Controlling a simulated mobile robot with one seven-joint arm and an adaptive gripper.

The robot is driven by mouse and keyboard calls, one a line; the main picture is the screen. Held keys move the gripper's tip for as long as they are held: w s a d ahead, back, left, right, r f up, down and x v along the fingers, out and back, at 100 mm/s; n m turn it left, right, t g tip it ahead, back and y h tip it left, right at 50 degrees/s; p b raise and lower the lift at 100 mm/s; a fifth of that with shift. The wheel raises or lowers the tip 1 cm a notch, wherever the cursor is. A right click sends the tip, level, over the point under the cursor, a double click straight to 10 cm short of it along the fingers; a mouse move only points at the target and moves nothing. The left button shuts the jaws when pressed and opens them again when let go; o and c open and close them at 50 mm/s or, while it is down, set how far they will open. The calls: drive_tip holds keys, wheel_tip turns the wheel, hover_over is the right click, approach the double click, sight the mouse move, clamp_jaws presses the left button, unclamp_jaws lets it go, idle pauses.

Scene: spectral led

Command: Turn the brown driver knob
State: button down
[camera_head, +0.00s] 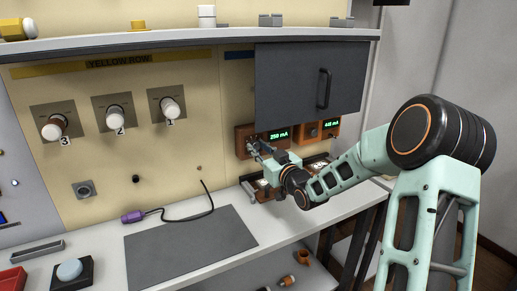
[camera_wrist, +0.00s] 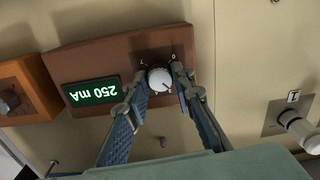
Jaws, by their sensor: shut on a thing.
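The brown driver (camera_head: 242,131) is mounted on the cream wall panel, and its green display (camera_head: 279,135) reads 250 mA. It appears upside down in the wrist view (camera_wrist: 112,57). Its round knob (camera_wrist: 160,80) has a pale face and a dark surround with printed marks. My gripper (camera_wrist: 159,76) has one finger on each side of the knob and is shut on it. In the head view my gripper (camera_head: 254,147) reaches the driver's left part and largely hides the knob.
An orange driver (camera_head: 309,131) sits right of the brown one, below a grey cabinet door (camera_head: 295,85) with a black handle. White knobs (camera_head: 168,108) line the yellow row at left. A purple-handled cable (camera_head: 133,216) and a grey mat (camera_head: 190,243) lie on the bench.

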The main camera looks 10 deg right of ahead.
idle(0.3)
drive_tip(key=c, duration=1.7)
unclamp_jaws()
drive_tip(key=shift+o, duration=0.2)
drive_tip(key=shift+s, duration=0.1)
drive_tip(key=v, duration=1.2)
